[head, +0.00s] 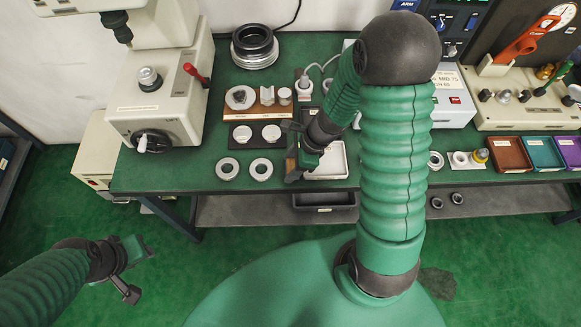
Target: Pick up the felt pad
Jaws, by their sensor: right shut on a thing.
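My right gripper (296,151) is over the green bench, near the front edge, left of the white tray. It is shut on a small brown piece (291,146) that shows between its fingers and looks like the felt pad. My gripper hides most of it, and I cannot tell whether it is clear of the bench. My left gripper (136,268) is low at the left, in front of the bench and over the green floor. It is open and empty.
Two metal rings (228,168) lie left of the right gripper, in front of a black tray (239,143) with round parts. A wooden rack (256,112) stands behind. A white tray (338,172) is to the right. A grey machine (185,95) stands at left, coloured bins (510,155) at right.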

